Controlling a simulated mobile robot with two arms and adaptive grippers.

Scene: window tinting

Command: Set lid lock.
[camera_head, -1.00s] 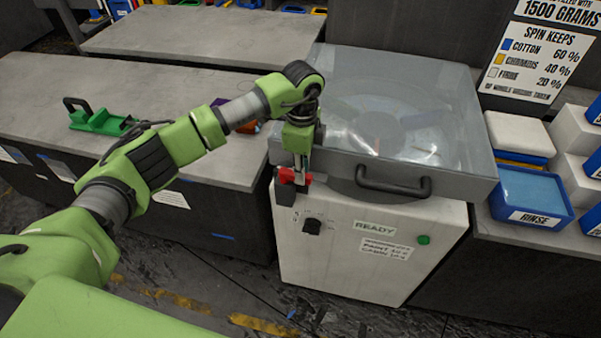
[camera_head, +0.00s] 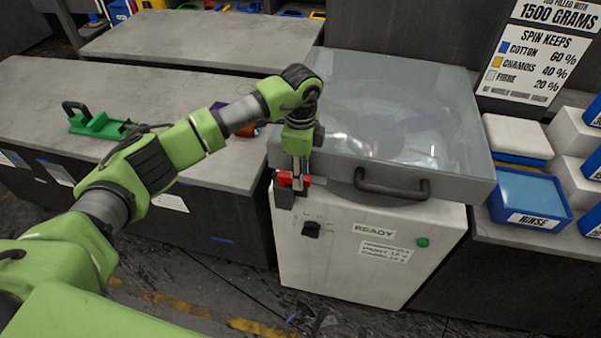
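A white spin machine (camera_head: 345,265) stands in the middle with a clear grey lid (camera_head: 455,165) lying closed over its drum. A dark handle (camera_head: 392,190) runs along the lid's front edge. A small red lock piece (camera_head: 283,179) sits at the front left corner, just below the lid's edge. My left gripper (camera_head: 286,190) points down at this corner, at the red piece. Its fingers are small and partly merge with the lock, so I cannot tell whether they grip it. My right gripper is out of view.
The machine's front has a black knob (camera_head: 311,229), a READY label (camera_head: 373,230) and a green button (camera_head: 422,242). A blue RINSE tub (camera_head: 530,193) stands close on the right. A green tool (camera_head: 98,123) lies on the left bench (camera_head: 45,95).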

